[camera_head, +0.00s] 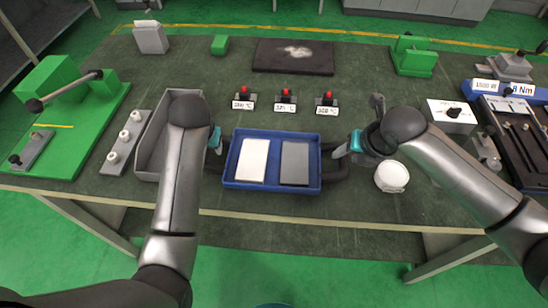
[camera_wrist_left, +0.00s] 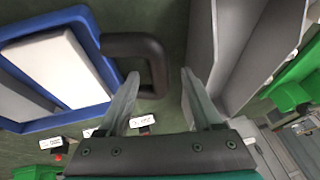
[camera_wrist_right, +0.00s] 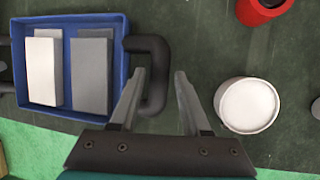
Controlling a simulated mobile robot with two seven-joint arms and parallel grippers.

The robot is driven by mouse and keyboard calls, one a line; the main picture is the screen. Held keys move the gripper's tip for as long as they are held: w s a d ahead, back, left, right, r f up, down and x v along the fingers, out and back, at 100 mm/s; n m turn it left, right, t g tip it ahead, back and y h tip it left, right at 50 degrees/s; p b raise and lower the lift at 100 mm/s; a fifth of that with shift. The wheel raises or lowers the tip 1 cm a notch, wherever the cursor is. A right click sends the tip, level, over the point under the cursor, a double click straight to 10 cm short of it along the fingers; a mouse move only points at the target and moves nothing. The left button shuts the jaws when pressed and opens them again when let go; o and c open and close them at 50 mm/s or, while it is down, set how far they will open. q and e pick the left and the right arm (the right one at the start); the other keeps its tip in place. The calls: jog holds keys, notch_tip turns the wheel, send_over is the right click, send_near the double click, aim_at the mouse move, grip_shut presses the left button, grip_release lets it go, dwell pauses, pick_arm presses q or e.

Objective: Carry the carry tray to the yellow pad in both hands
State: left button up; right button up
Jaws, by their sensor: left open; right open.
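The carry tray (camera_head: 272,187) is blue with black side handles and sits on the dark green bench, holding a white slab (camera_head: 253,160) and a grey slab (camera_head: 294,163). My left gripper (camera_wrist_left: 158,80) is open. In the left wrist view the tray's handle (camera_wrist_left: 118,45) shows between its fingers. My right gripper (camera_wrist_right: 161,72) is open, with the other handle (camera_wrist_right: 152,44) between its fingers in the right wrist view. I cannot tell whether the fingers touch the handles. My left arm hides part of the head view. I see no yellow pad.
A grey open bin (camera_head: 151,150) stands left of the tray, near my left gripper. A round white-topped container (camera_head: 391,177) stands close right of my right gripper. Several red-topped switches (camera_head: 285,97) stand behind the tray. A dark plate (camera_head: 294,57) lies at the back.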

pick_arm(q)
jog(key=shift+x, duration=1.4)
pick_arm(e)
jog(key=shift+x, duration=1.4)
pick_arm(q)
jog(key=c, duration=0.8)
pick_arm(e)
grip_shut()
pick_arm(q)
grip_shut()
jog(key=shift+r, duration=0.1)
pick_arm(e)
jog(key=shift+r, duration=0.1)
